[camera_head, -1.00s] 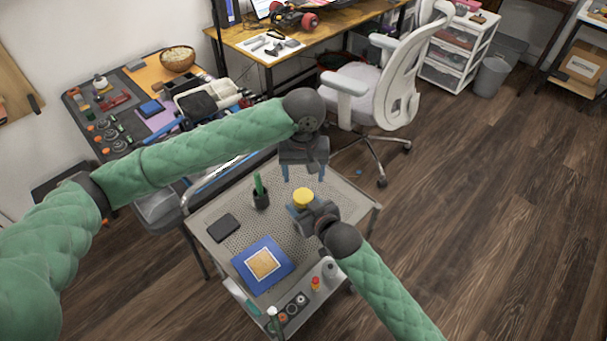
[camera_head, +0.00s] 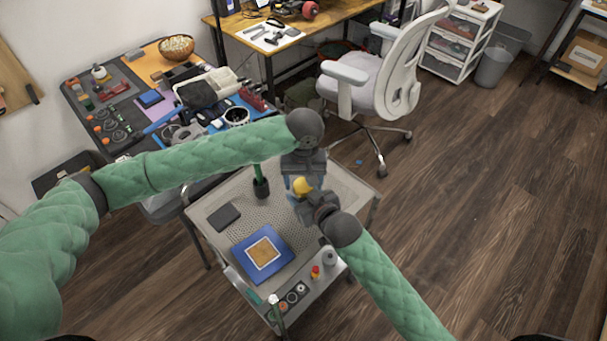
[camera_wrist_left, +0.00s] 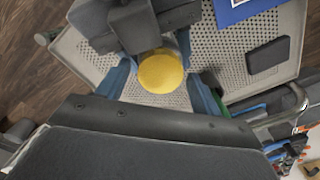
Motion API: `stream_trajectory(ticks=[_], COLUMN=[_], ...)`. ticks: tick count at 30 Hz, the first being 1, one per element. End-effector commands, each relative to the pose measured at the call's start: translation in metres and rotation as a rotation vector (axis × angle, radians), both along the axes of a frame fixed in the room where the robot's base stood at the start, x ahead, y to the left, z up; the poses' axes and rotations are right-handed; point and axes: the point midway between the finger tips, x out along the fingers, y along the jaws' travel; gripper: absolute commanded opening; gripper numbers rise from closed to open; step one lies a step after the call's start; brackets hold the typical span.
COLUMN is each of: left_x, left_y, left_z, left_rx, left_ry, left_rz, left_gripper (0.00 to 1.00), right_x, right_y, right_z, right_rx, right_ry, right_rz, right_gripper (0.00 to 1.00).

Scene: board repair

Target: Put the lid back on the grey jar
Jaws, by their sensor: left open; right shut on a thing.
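A yellow round piece (camera_head: 302,186), which looks like the lid, is held over the cart's right side. My right gripper (camera_head: 309,199) is shut on it from the near side. My left gripper (camera_head: 303,186) is open and points down from above. In the left wrist view, the yellow disc (camera_wrist_left: 161,72) shows between the two blue fingers of my left gripper (camera_wrist_left: 160,88), apart from both. A small grey cylinder (camera_head: 330,258), perhaps the grey jar, stands at the cart's near right corner. Whether its top is open is too small to tell.
The cart (camera_head: 222,246) has a perforated top. It carries a blue mat (camera_head: 247,266) with a tan square, a dark flat box (camera_head: 224,216) and a dark cup (camera_head: 261,188) with green sticks. A red-topped item (camera_head: 315,272) stands beside the grey cylinder. A chair (camera_head: 365,80) is behind.

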Motion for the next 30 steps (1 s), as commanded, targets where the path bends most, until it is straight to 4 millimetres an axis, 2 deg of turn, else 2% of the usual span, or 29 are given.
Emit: stream_trajectory(ticks=[9,11,16,17,23,30], left_x=[0.0002,0.0002,0.0002,0.0002,0.0003,0.0005], left_y=[0.0001,0.0001,0.0001,0.0001,0.0001,0.0002], left_z=[-0.0019,-0.0018,-0.0017,-0.0017,-0.0015,-0.0013], left_rx=[0.000,0.000,0.000,0.000,0.000,0.001], left_ry=[0.000,0.000,0.000,0.000,-0.001,-0.001], left_rz=[0.000,0.000,0.000,0.000,-0.026,-0.240], left_gripper=[0.66,0.56,0.23,0.20,0.20,0.20], right_x=[-0.0001,-0.0001,-0.0001,-0.0001,-0.0001,-0.0001], right_y=[0.0001,0.0001,0.0001,0.0001,0.0001,0.0001], right_z=[-0.0001,-0.0001,-0.0001,-0.0001,-0.0001,-0.0001], right_rx=[0.000,0.000,0.000,0.000,0.000,0.000], right_ry=[0.000,0.000,0.000,0.000,0.000,0.000], right_rz=[0.000,0.000,0.000,0.000,0.000,0.000], right_gripper=[0.00,0.00,0.00,0.00,0.00,0.00])
